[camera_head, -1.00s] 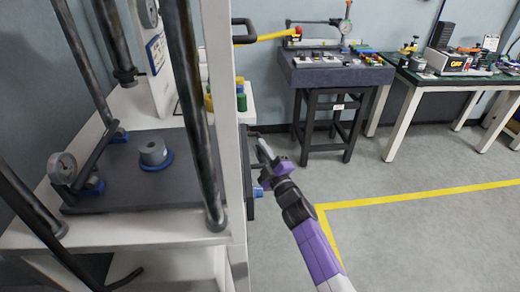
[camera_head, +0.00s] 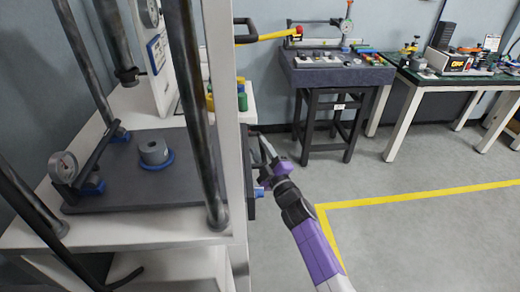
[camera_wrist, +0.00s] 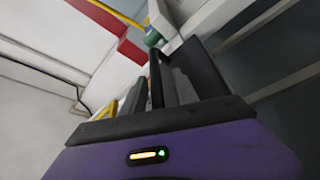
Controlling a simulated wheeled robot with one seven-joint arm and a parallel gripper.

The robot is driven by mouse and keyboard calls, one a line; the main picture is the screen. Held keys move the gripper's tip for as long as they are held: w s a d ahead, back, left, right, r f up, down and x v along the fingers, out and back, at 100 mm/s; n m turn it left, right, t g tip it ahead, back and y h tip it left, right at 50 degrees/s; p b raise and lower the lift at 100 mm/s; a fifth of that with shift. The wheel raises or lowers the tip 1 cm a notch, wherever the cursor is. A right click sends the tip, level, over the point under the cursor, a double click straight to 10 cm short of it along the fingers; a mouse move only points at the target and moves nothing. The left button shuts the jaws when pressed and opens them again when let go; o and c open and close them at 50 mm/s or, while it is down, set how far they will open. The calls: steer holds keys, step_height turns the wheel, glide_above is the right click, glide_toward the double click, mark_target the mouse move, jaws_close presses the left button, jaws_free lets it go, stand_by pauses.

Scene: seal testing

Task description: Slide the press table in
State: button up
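The press table (camera_head: 110,180) is a dark flat plate low in the white press frame, seen in the head view. My gripper (camera_head: 264,146), purple and dark, is right of the post, close to this part; contact is unclear.
The white post (camera_head: 225,110) and dark columns (camera_head: 200,110) stand between my gripper and the plate. Green and yellow pieces (camera_head: 241,100) sit behind the post. A dark bench (camera_head: 335,72) and a green-topped table (camera_head: 445,82) stand behind. The floor (camera_head: 420,230) at right is clear.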

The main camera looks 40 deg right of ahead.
steer(key=shift+s, duration=0.1)
steer(key=v, duration=0.7)
steer(key=shift+s, duration=0.3)
steer(key=shift+a+f, duration=0.1)
stand_by(0.9)
